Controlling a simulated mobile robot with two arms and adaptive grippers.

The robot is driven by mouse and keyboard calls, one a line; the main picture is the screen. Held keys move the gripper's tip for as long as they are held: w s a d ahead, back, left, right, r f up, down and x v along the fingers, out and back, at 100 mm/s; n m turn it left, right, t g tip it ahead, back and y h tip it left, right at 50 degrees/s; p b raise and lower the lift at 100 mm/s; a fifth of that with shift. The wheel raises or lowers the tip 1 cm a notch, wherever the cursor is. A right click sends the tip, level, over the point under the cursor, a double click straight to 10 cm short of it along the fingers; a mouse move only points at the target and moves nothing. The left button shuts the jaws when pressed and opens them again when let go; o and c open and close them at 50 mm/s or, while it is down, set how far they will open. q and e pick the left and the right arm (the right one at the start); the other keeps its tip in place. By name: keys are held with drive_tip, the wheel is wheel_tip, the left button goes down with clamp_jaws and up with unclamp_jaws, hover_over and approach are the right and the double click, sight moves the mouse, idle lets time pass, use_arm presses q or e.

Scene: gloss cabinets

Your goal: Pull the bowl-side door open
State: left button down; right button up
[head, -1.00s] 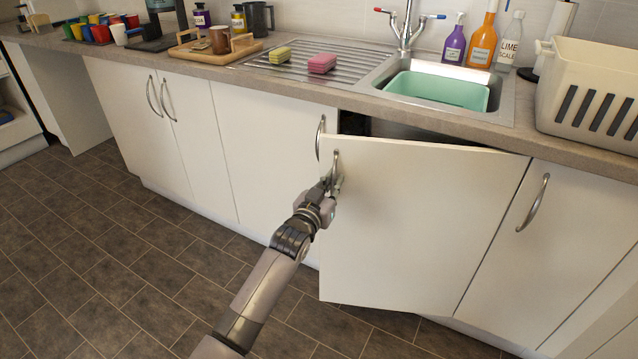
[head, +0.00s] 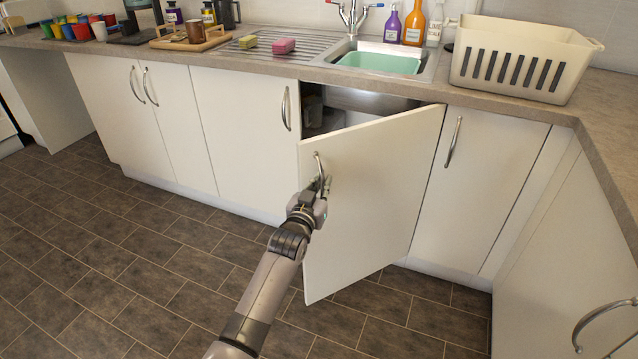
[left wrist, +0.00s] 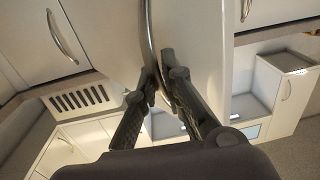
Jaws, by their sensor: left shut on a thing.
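The bowl-side door (head: 372,205) is the white cabinet door under the sink with the green bowl (head: 378,62). It stands partly open, swung out from its left edge, with its hinge side at the right. Its curved metal handle (head: 319,168) is near its free left edge. My left gripper (head: 318,188) is at that handle and shut on it. In the left wrist view, the two dark fingers (left wrist: 158,85) close around the handle bar (left wrist: 150,40). My right gripper is in neither view.
The dark cabinet interior (head: 325,118) shows behind the door. A closed door with a handle (head: 453,142) is to the right. A cream basket (head: 520,60) stands on the counter. The tiled floor (head: 130,260) is clear at the left. Another cabinet handle (head: 603,322) is at lower right.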

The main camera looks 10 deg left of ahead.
use_arm(q)
drive_tip(key=shift+s+d, duration=0.1)
idle(0.3)
drive_tip(key=c, duration=1.7)
unclamp_jaws()
drive_tip(key=v, duration=1.2)
drive_tip(key=shift+c, duration=0.4)
